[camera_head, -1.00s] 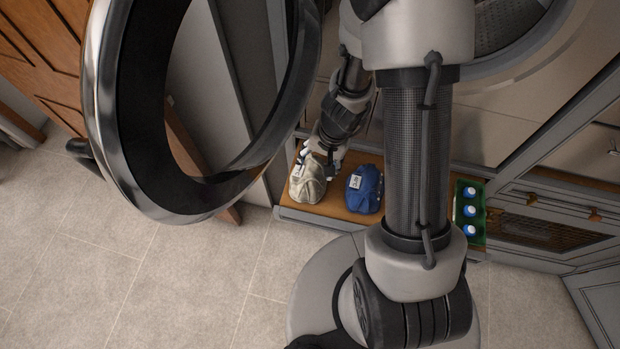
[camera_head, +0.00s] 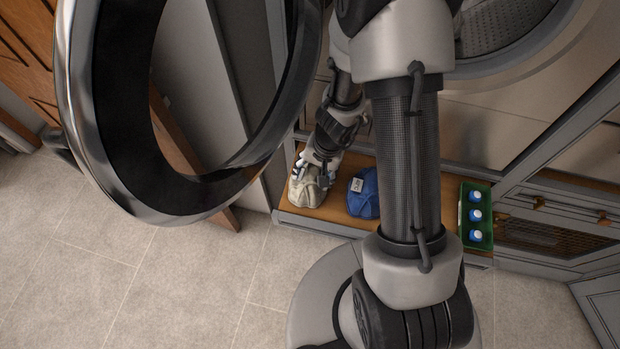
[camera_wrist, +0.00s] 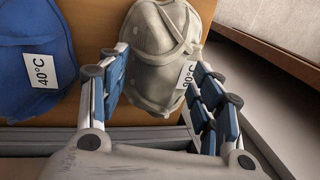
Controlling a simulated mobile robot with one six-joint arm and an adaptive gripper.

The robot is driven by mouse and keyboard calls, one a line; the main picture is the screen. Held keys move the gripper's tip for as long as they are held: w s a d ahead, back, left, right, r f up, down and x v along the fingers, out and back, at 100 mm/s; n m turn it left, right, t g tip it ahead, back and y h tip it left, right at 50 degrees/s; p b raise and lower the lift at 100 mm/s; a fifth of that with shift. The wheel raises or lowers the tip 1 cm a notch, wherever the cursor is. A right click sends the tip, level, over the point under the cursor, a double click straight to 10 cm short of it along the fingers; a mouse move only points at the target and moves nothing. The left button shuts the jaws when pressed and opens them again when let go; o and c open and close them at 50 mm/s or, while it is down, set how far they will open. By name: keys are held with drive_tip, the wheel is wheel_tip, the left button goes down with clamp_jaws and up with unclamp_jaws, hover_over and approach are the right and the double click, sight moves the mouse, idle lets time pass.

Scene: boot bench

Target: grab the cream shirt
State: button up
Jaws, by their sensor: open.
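The cream shirt (camera_head: 304,193) is a rumpled bundle with a white tag, lying at the left end of the wooden bench (camera_head: 328,207). In the wrist view the cream shirt (camera_wrist: 160,58) lies ahead of and between my finger pads, its tag partly hidden by the right finger. My gripper (camera_wrist: 165,82) is open, its two blue-padded fingers apart around the near part of the bundle. I cannot tell whether they touch it. In the head view my gripper (camera_head: 314,172) is just above the shirt and covers part of it.
A blue bundle (camera_head: 364,194) tagged 40°C (camera_wrist: 42,70) lies close beside the shirt on the bench. A green crate (camera_head: 476,242) with blue-capped bottles stands at the bench's right. A grey panel (camera_head: 208,95) rises left of the bench. The tiled floor in front is clear.

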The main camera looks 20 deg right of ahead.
drive_tip(key=shift+f, duration=0.2)
drive_tip(key=shift+c, duration=0.3)
drive_tip(key=c, duration=1.2)
